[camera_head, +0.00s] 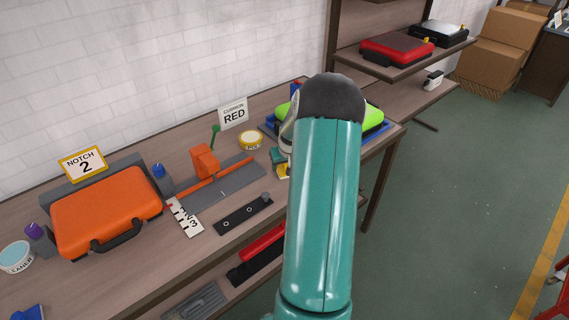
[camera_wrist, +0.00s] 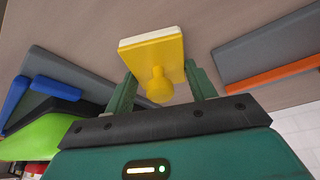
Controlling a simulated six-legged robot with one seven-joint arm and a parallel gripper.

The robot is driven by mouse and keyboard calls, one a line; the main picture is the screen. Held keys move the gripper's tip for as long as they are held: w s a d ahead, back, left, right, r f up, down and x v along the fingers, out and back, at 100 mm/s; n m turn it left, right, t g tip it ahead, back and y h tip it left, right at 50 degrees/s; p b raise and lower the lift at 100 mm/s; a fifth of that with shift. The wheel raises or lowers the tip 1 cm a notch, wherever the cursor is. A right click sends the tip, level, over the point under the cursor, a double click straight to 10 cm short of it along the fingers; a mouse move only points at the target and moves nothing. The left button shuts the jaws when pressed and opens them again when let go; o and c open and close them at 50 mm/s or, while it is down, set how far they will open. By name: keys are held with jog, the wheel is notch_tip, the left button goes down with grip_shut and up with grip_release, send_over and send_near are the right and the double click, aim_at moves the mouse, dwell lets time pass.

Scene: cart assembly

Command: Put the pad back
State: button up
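The pad (camera_wrist: 150,50) is a yellow block with a white layer along its edge and a round yellow knob (camera_wrist: 160,86) facing my gripper. In the wrist view it is over the brown bench top; I cannot tell whether it rests on it. My gripper (camera_wrist: 161,76) is open, with one green finger on each side of the knob and gaps between knob and fingers. In the head view a bit of yellow (camera_head: 282,169), probably the pad, shows at the left edge of my arm. My arm hides the rest and most of my gripper there.
An orange case (camera_head: 105,208) stands at the left of the bench.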

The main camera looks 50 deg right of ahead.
jog(key=o, duration=0.4)
jog(key=shift+c, duration=0.2)
jog(key=shift+r, duration=0.1)
jog(key=v, duration=1.2)
jog(key=w+a+r+n, duration=0.2)
jog(key=a+r, duration=0.4)
jog(key=a, duration=0.6)
jog(key=w+a+r+n, duration=0.1)
jog(key=a+r, duration=0.5)
jog(key=a, duration=0.6)
jog(key=s+a+r+n+t+y, duration=0.1)
jog(key=s+a+r+n, duration=0.1)
jog(key=s+a, duration=0.5)
jog(key=s+a+r+n+t+y, duration=0.1)
jog(key=s+a, duration=0.5)
jog(key=a, duration=0.9)
jog(key=shift+s+a+r+n+y, duration=0.15)
jog(key=shift+s+r+n+y, duration=0.2)
jog(key=shift+r+n, duration=0.2)
